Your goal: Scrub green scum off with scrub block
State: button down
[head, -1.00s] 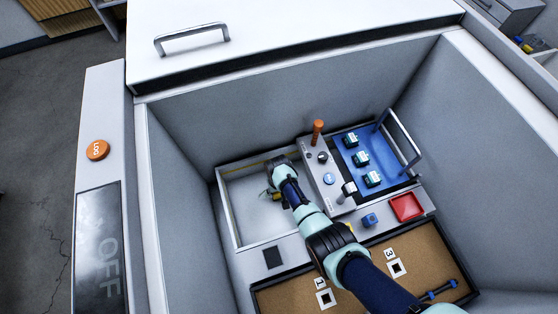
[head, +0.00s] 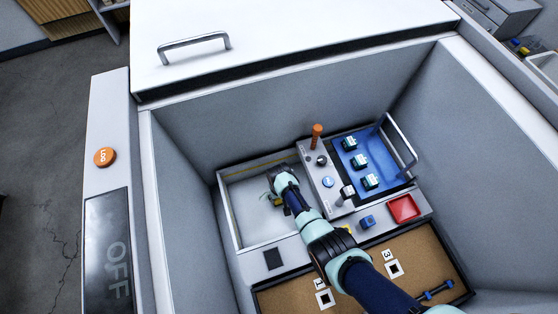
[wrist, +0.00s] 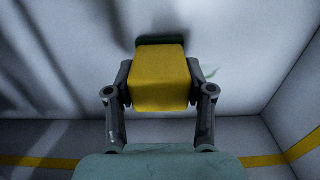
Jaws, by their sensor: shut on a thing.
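My gripper (wrist: 160,88) is shut on a yellow scrub block (wrist: 160,80) with a dark green pad (wrist: 160,41) at its far end. In the wrist view the pad is at or very near a pale surface; I cannot tell whether it touches. A faint green scum streak (wrist: 212,72) shows on that surface, just right of the block. In the head view my arm reaches into the white-walled tray (head: 232,222) at the left of the station.
Right of the tray stands a grey panel with an orange handle (head: 317,131) and a blue button (head: 328,182). Beyond it is a blue rack (head: 376,150) with several small teal parts. A red tray (head: 404,208) and brown board (head: 420,262) lie nearer. Enclosure walls surround everything.

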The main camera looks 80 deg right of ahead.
jog(key=shift+s+a+f, duration=0.1)
jog(key=shift+a, duration=0.1)
jog(key=shift+d, duration=0.1)
jog(key=shift+w+d, duration=0.3)
jog(key=shift+d, duration=0.05)
jog(key=shift+d+f+b, duration=0.1)
jog(key=shift+f+b, duration=0.05)
jog(key=shift+b, duration=0.4)
jog(key=shift+w, duration=0.1)
jog(key=shift+w+d+b, duration=0.1)
jog(key=shift+d+b, duration=0.1)
jog(key=shift+b, duration=0.1)
jog(key=shift+w+d, duration=0.2)
jog(key=shift+d, duration=0.1)
jog(key=shift+s+a+r+p, duration=0.25)
jog(key=shift+r+p, duration=0.1)
jog(key=shift+p, duration=0.25)
jog(key=shift+s+a+f+p, duration=0.15)
jog(key=shift+s+a+p, duration=0.25)
jog(key=shift+a, duration=0.2)
